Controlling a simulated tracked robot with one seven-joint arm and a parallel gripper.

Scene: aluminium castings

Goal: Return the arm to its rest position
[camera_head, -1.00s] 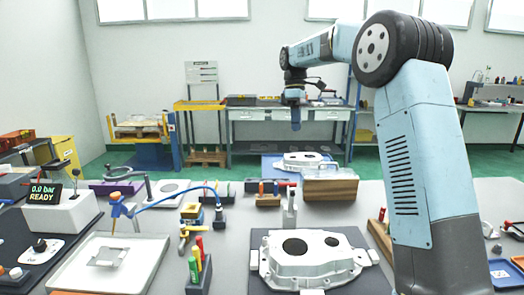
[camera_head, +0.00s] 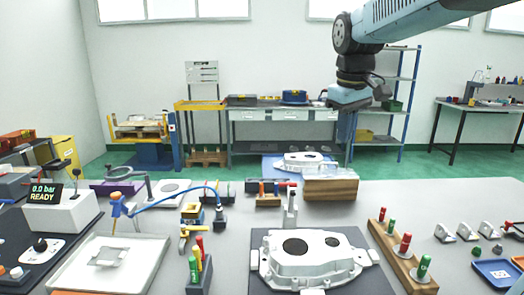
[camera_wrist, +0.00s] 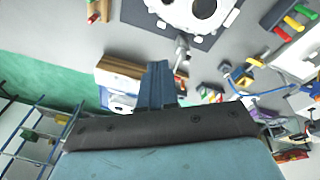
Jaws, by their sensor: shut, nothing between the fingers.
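My arm reaches in from the top right of the head view, and my gripper (camera_head: 349,150) hangs from it, pointing down near the wooden block at the back of the table. In the wrist view my gripper's blue fingers (camera_wrist: 157,85) are together, with nothing between them. The gripper appears raised clear of the table. A grey aluminium casting (camera_head: 310,260) with two dark round openings lies on a dark mat (camera_head: 258,240) at the front middle, apart from my gripper. Part of it shows at the top of the wrist view (camera_wrist: 188,14).
A wooden block with metal on top (camera_head: 330,188) stands at the table's back. A wooden rack (camera_head: 388,248) with red and green pegs is to the right, beside a blue tray (camera_head: 497,275). A white tray (camera_head: 75,280) is at the left. A workbench (camera_head: 290,128) stands behind.

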